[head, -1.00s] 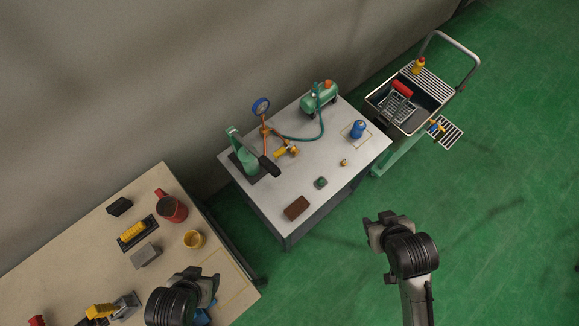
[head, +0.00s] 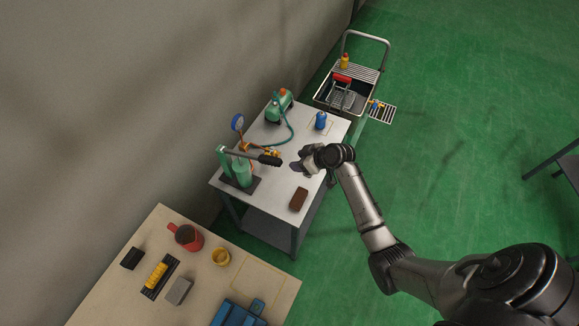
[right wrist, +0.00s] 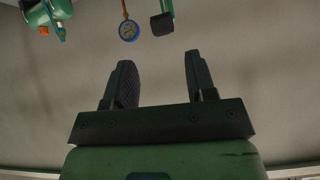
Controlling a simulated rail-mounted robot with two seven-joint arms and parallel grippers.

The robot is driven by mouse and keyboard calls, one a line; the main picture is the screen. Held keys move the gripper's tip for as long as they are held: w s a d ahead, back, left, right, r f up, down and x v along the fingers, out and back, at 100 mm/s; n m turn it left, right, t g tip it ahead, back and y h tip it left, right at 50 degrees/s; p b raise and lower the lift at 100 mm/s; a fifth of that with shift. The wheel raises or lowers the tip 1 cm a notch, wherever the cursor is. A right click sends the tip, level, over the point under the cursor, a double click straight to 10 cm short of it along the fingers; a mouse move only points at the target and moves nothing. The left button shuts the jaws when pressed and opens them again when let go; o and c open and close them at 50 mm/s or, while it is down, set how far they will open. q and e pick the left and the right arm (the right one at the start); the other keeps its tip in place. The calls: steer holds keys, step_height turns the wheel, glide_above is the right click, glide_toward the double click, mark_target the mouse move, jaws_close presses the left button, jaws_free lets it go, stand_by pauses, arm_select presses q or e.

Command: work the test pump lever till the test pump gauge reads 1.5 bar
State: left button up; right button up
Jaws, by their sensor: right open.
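The green test pump (head: 238,172) stands on the small grey-topped table in the head view. Its lever (head: 262,157) has a black grip pointing right, towards my right gripper; the grip also shows at the top of the right wrist view (right wrist: 162,24). The blue-rimmed test pump gauge (head: 238,122) stands behind the pump and also shows in the right wrist view (right wrist: 129,31); its reading is too small to tell. My right gripper (head: 298,167) is open and empty, just right of the grip, apart from it. Its two fingers (right wrist: 160,78) show in the right wrist view. My left gripper is out of view.
A brown block (head: 298,199) lies at the table's front edge. A blue bottle (head: 320,121) and a green compressor (head: 279,105) with a hose stand farther back. A cart (head: 342,97) is beyond. A beige bench with a red mug (head: 187,237) is at the lower left.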

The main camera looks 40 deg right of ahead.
mark_target(281, 163)
steer(key=shift+n, duration=0.4)
steer(key=b+x, duration=0.3)
steer(key=x, duration=0.3)
steer(key=shift+s+f+b, duration=0.1)
steer(key=shift+f+b, duration=0.1)
steer(key=shift+b, duration=0.15)
steer(key=b+x, duration=0.2)
steer(key=shift+w+a+f, duration=0.1)
steer(key=shift+w+f, duration=0.1)
steer(key=shift+r, duration=0.25)
steer(key=shift+w+a+f, duration=0.1)
steer(key=shift+w+f, duration=0.1)
steer(key=shift+f, duration=0.1)
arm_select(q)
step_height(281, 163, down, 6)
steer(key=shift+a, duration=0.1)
arm_select(e)
steer(key=shift+c, duration=0.5)
